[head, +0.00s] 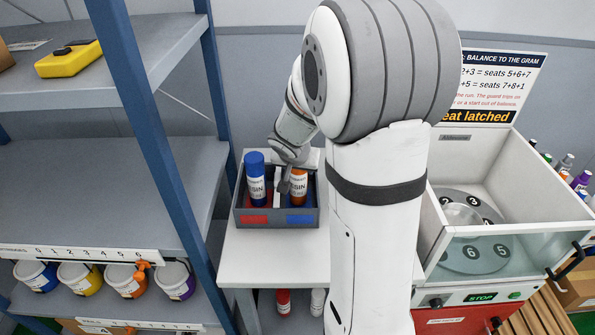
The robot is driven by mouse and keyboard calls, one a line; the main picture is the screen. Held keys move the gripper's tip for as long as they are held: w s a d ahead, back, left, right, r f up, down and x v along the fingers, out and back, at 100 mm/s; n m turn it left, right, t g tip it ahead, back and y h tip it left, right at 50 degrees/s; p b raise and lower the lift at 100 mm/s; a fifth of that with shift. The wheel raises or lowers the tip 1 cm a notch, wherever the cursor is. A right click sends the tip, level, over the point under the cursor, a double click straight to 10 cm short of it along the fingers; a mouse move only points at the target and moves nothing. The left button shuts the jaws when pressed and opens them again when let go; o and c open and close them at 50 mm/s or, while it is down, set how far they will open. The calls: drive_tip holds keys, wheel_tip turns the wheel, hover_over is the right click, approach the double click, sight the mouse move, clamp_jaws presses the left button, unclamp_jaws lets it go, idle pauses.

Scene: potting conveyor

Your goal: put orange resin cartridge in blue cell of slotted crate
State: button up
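The slotted crate (276,221) is grey and stands on a small white table. Its left cell has a red front label (254,219) and its right cell a blue one (300,219). The orange-capped resin cartridge (299,187) stands upright in the right, blue-labelled cell. A blue-capped resin cartridge (256,180) stands in the left cell and rises higher. My gripper (284,186) points down over the crate's middle, just left of the orange cartridge. Its fingers are small and partly hidden; I cannot tell whether they touch the cartridge.
A shelf rack (160,150) with a blue post stands close on the left. A white centrifuge-like machine (485,225) with an open top stands on the right. The white table (270,258) is clear in front of the crate. Bottles stand below it.

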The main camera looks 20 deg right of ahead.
drive_tip(key=shift+f, duration=0.15)
drive_tip(key=shift+f, duration=0.15)
drive_tip(key=o, duration=1.2)
drive_tip(key=p+v, duration=0.1)
drive_tip(key=v, duration=1.2)
drive_tip(key=s+a+n+g+y, duration=0.1)
drive_tip(key=s+a+n, duration=0.1)
drive_tip(key=s, duration=0.4)
drive_tip(key=s+a+n+g+y, duration=0.1)
drive_tip(key=s+a+n, duration=0.1)
drive_tip(key=s, duration=0.4)
drive_tip(key=s+a+n+y, duration=0.1)
drive_tip(key=s+a+n, duration=0.1)
drive_tip(key=s, duration=0.4)
drive_tip(key=shift+a+f+n+g, duration=0.25)
drive_tip(key=shift+a+n+g, duration=0.15)
drive_tip(key=shift+a, duration=0.4)
